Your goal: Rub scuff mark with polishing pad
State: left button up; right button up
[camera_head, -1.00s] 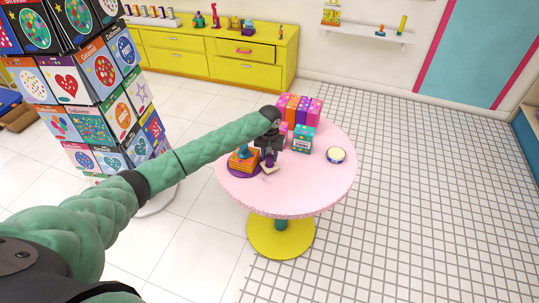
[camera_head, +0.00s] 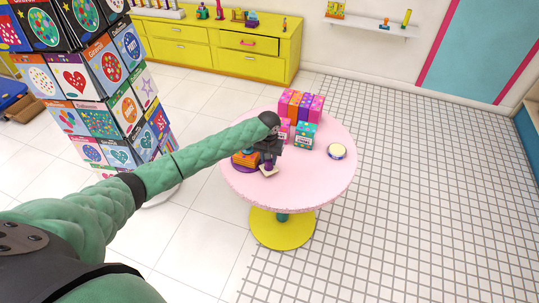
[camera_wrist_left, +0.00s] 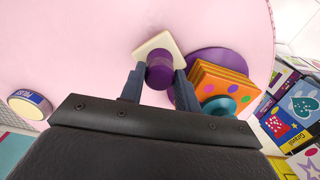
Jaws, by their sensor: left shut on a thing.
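My left gripper (camera_head: 268,160) is shut on the purple handle (camera_wrist_left: 160,70) of a cream square polishing pad (camera_wrist_left: 158,43). The pad also shows in the head view (camera_head: 268,172), over the front left part of the round pink table (camera_head: 315,185). I cannot tell whether the pad touches the tabletop. In the left wrist view, a finger stands on each side of the handle. I cannot make out a scuff mark; the pad and gripper cover part of the surface. My right gripper is in neither view.
An orange stack (camera_wrist_left: 222,85) on a purple base stands close beside the pad. A round tin (camera_head: 336,151) sits at the table's right. Colourful boxes (camera_head: 300,105) stand at the back. A card rack (camera_head: 105,90) is left. Tabletop at the front right is clear.

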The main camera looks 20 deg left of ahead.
pick_arm(q)
jog(key=shift+s+r+p, duration=0.15)
jog(key=shift+s+p, duration=0.75)
jog(key=shift+s, duration=0.05)
jog(key=shift+s+p, duration=0.35)
jog(key=shift+s, duration=0.15)
jog(key=s+p, duration=0.3)
jog(key=shift+f, duration=0.2)
jog(key=shift+s+f, duration=0.1)
jog(key=shift+s, duration=0.15)
jog(key=shift+a+f+p, duration=0.1)
jog(key=shift+f+p, duration=0.05)
jog(key=shift+p, duration=0.35)
jog(key=shift+w+f+b, duration=0.15)
jog(key=shift+w+b, duration=0.15)
jog(key=shift+w, duration=1.1)
jog(key=shift+w+f+b, duration=0.15)
jog(key=shift+w+b, duration=0.1)
jog(key=shift+w, duration=1.7)
jog(key=shift+c, duration=0.6)
jog(key=shift+w, duration=0.15)
grip_shut()
jog(key=shift+w+b, duration=0.55)
jog(key=shift+w, duration=1.25)
jog(key=shift+r, duration=0.1)
